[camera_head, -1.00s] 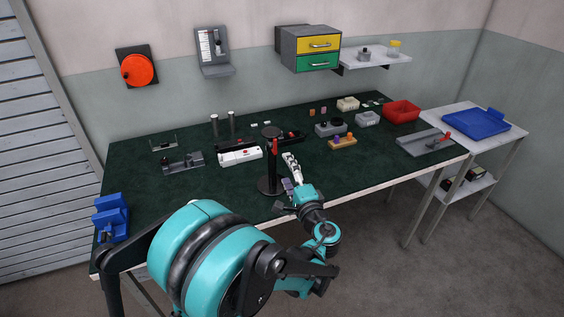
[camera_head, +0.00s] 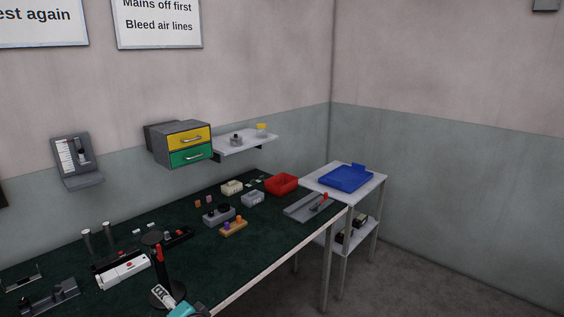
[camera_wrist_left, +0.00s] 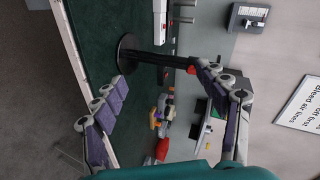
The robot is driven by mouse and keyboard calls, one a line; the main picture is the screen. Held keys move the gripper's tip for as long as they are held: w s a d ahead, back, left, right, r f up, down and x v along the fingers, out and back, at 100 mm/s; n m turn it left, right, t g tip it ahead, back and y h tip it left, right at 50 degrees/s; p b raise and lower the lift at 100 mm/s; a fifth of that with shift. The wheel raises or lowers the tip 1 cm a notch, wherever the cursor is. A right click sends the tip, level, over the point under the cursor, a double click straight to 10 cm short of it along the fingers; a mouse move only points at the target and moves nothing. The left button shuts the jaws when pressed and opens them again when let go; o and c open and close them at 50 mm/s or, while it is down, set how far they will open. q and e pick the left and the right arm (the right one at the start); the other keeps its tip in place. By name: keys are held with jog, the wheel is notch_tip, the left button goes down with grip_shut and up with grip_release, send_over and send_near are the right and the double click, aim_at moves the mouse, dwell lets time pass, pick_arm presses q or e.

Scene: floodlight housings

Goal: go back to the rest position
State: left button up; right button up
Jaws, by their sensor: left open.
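My left gripper (camera_head: 162,294) shows only in part at the bottom edge of the head view, with a bit of teal wrist behind it, at the table's front edge. In the left wrist view its two fingers (camera_wrist_left: 160,76) are spread wide apart, with nothing held between them. A black stand with a round base (camera_wrist_left: 127,54) shows beyond the fingers in that view. In the head view the stand's pole (camera_head: 163,268) rises right beside the gripper; I cannot tell whether they touch. My right gripper is in neither view.
The dark green workbench (camera_head: 255,240) carries a white-and-red device (camera_head: 124,271), grey fixtures (camera_head: 218,215) and a red bin (camera_head: 281,184). A blue tray (camera_head: 346,178) lies on a side table at the right. Drawers (camera_head: 187,145) and a shelf hang on the wall. Floor at front right is clear.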

pick_arm(q)
jog(key=s+d+f+n+g+h, duration=0.1)
jog(key=s+d+f+n+h, duration=0.1)
jog(key=s+d+h, duration=0.3)
jog(key=s+d+f+n+g+h, duration=0.1)
jog(key=s+d+f+n+h, duration=0.2)
jog(key=s+d, duration=0.3)
jog(key=s+n+h, duration=0.1)
jog(key=s, duration=0.4)
jog(key=shift+d+h, duration=0.4)
